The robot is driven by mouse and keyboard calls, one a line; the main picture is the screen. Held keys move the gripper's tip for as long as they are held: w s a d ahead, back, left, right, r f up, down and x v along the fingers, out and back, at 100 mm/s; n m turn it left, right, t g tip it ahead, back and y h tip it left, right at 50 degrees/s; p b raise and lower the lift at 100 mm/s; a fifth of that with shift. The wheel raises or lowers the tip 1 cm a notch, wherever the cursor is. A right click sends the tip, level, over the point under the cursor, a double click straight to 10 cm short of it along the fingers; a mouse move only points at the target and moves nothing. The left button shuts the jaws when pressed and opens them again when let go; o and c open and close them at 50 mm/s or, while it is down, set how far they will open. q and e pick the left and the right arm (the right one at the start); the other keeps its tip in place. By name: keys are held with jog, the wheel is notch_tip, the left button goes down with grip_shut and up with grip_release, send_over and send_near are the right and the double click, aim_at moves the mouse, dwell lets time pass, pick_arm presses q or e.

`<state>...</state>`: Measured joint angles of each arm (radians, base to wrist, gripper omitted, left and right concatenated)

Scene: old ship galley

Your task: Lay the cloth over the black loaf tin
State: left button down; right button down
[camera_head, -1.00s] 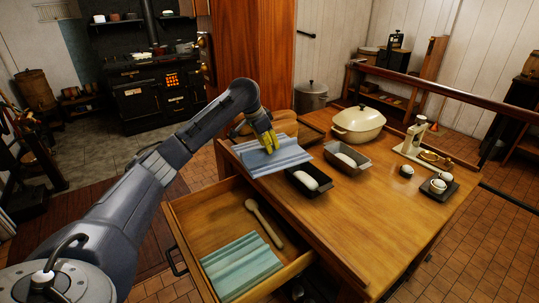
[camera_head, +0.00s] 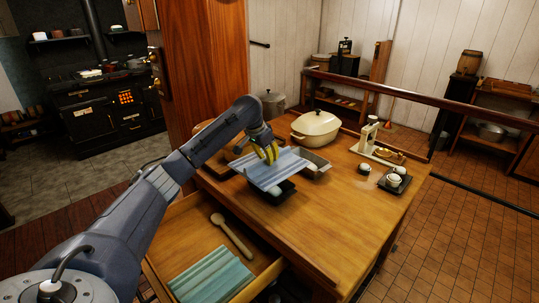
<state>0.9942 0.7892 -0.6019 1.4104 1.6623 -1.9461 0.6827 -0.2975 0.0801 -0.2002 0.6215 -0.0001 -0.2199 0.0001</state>
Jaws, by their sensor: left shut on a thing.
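My left gripper (camera_head: 268,154), with yellow fingertips, is shut on the blue striped cloth (camera_head: 258,174). The cloth is spread fairly flat over the black loaf tin (camera_head: 284,194) on the table. It hides the far part of the tin; the near rim and a bit of white dough (camera_head: 275,190) show below the cloth's near edge. I cannot tell whether the cloth touches the tin. The cloth's right side reaches the grey loaf tin (camera_head: 319,172), which holds pale dough, and overlaps it in the picture. My right gripper is not in view.
A cream lidded pot (camera_head: 315,128) stands behind the tins. A scale (camera_head: 376,151) and a small dark tray (camera_head: 395,186) with white round things are at the right. An open drawer (camera_head: 193,224) holds a wooden spoon (camera_head: 230,235) and a green cloth (camera_head: 213,277). The table's front right is clear.

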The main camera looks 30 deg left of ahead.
pick_arm(q)
jog(key=shift+f, duration=2.8)
jog(key=shift+f, duration=0.6)
jog(key=c, duration=1.4)
grip_release()
jog(key=shift+r, duration=0.1)
jog(key=shift+r, duration=3.9)
